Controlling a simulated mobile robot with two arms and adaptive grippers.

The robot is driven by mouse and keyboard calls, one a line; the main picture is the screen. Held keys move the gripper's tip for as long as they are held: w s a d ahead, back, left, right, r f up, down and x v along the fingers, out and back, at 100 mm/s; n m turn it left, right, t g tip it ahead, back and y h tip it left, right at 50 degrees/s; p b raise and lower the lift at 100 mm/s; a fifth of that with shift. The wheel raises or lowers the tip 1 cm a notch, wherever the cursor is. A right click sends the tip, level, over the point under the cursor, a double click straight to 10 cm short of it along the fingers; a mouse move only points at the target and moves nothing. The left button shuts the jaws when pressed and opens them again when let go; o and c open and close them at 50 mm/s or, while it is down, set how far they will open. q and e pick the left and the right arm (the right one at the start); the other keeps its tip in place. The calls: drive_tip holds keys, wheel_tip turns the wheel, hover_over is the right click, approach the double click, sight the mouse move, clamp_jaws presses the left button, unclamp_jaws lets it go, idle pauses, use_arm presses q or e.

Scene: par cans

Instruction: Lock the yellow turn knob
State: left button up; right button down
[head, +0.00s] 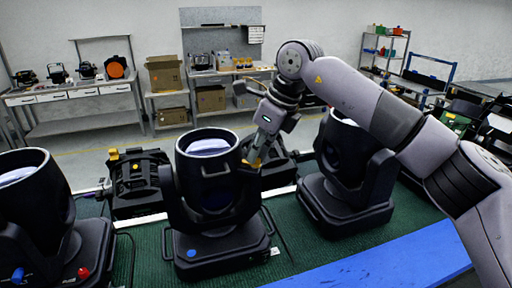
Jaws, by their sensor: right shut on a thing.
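The middle par can (208,190), a black stage light with an open round top, stands upright on the green work surface. My right gripper (254,158) reaches down to the right side of its head, where the head meets the yoke arm. It is shut on the yellow turn knob (256,163), of which only a small yellow patch shows between and below the fingers. The knob's turn angle cannot be made out. My left gripper is not in view.
Similar par cans stand at left (35,215) and right (345,170). Black units with yellow parts (137,180) lie behind. A blue strip (375,268) runs along the front right. Benches with boxes (165,75) stand at the back wall. Green surface shows between lights.

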drive_tip(key=shift+f+n+g+p, duration=0.15)
drive_tip(key=shift+n+g+p, duration=0.3)
drive_tip(key=shift+n, duration=0.55)
drive_tip(key=c, duration=1.9)
unclamp_jaws()
drive_tip(key=shift+o, duration=0.7)
drive_tip(key=shift+w, duration=0.1)
drive_tip(key=shift+r, duration=0.25)
drive_tip(key=v, duration=1.1)
drive_tip(key=shift+d+r, duration=0.15)
drive_tip(key=shift+d, duration=0.15)
